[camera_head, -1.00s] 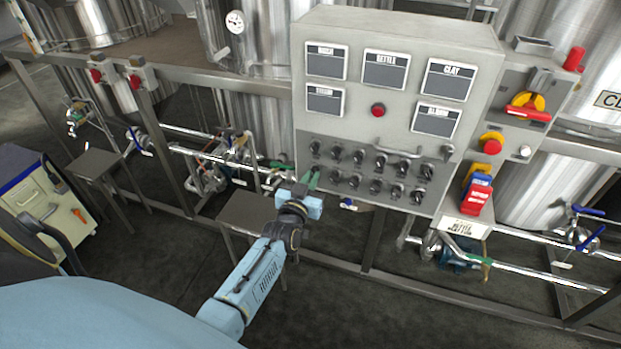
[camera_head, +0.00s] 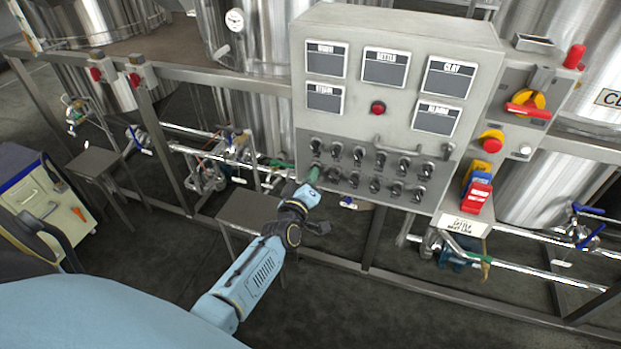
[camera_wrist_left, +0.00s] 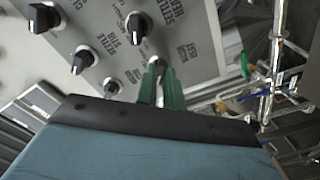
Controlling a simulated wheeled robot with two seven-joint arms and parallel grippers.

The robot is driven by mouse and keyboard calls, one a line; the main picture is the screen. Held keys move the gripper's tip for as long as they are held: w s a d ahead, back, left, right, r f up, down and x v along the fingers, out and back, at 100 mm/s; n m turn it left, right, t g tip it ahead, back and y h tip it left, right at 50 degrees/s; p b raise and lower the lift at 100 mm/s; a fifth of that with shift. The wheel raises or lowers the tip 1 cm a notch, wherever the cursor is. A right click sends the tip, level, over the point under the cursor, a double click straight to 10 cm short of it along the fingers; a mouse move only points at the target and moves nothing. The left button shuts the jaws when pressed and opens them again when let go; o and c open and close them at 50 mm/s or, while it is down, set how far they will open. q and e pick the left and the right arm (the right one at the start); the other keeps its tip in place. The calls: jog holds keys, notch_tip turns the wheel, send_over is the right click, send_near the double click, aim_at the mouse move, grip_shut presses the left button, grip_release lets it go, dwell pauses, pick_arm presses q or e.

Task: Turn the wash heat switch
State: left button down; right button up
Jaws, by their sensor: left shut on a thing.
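The control panel (camera_head: 372,120) is a grey box with rows of black rotary switches along its lower part. My left gripper (camera_head: 314,173) is at the left end of the lower switch row. In the left wrist view its green fingers (camera_wrist_left: 159,68) are shut on a black switch (camera_wrist_left: 157,60), whose knob is mostly hidden between the fingertips. Other black switches (camera_wrist_left: 137,27) stand apart from the fingers. My right gripper is not in view.
Above the switches are dark label screens (camera_head: 384,68), a red button (camera_head: 378,107) and a grey handle (camera_head: 398,145). A red and yellow main switch (camera_head: 528,104) and coloured tags (camera_head: 477,190) are at the right. Pipes (camera_head: 215,155) and a small table (camera_head: 247,208) lie near my arm.

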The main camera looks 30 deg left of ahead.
pick_arm(q)
jog(key=shift+n, duration=0.8)
jog(key=c, duration=1.5)
grip_release()
jog(key=p+v, duration=0.1)
jog(key=v, duration=1.2)
jog(key=shift+s, duration=0.25)
jog(key=shift+f, duration=0.1)
